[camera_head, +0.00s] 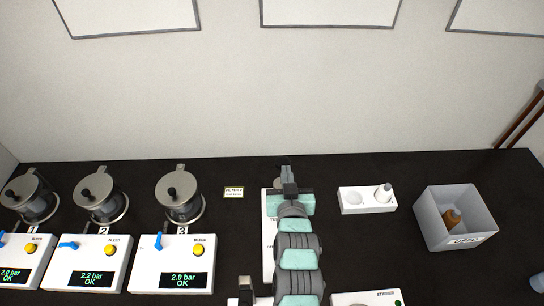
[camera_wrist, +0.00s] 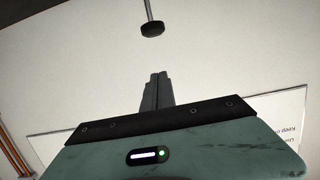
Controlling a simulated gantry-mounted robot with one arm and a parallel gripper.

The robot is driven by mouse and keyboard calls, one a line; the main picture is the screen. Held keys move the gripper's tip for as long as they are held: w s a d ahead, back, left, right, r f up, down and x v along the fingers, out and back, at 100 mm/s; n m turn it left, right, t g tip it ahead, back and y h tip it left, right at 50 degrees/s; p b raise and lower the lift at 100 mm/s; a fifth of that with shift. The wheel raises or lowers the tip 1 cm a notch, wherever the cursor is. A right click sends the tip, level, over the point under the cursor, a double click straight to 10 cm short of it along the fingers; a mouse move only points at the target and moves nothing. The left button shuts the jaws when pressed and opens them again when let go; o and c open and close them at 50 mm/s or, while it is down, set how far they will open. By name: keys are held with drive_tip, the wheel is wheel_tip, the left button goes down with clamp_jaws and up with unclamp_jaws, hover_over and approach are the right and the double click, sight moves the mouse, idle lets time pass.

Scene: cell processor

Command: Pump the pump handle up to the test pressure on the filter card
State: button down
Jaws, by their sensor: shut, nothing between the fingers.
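My gripper (camera_head: 287,181) is over the white tester panel (camera_head: 267,235), fingers pointing to the back wall. In the wrist view my gripper (camera_wrist: 157,80) is shut and empty. A black knob on a thin grey rod (camera_wrist: 152,28), which looks like the pump handle, is beyond the fingertips, apart from them. My arm hides most of the panel and the handle in the head view. The small filter card (camera_head: 234,192) lies left of the panel; its print is too small to read fully.
Left are filter vessels 1 (camera_head: 30,196), 2 (camera_head: 101,196) and 3 (camera_head: 180,196), with display units reading 2.0, 2.2 and 2.0 bar OK. Right are a white holder (camera_head: 354,201) with a small bottle and a grey bin (camera_head: 434,223) holding an orange-brown bottle.

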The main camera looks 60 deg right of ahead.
drive_tip(key=shift+f+b, duration=0.2)
drive_tip(key=shift+b, duration=0.1)
drive_tip(key=b, duration=0.5)
hover_over(283, 162)
drive_tip(key=a, duration=0.1)
drive_tip(key=shift+s+a+f, duration=0.1)
drive_tip(key=shift+s+f, duration=0.15)
drive_tip(key=shift+f, duration=0.25)
drive_tip(key=shift+s+a+f, duration=0.1)
drive_tip(key=shift+s+f, duration=0.1)
drive_tip(key=shift+f, duration=0.3)
wheel_tip(283, 162, down, 4)
drive_tip(key=shift+r+p, duration=0.25)
drive_tip(key=shift+p, duration=0.45)
drive_tip(key=shift+f, duration=0.35)
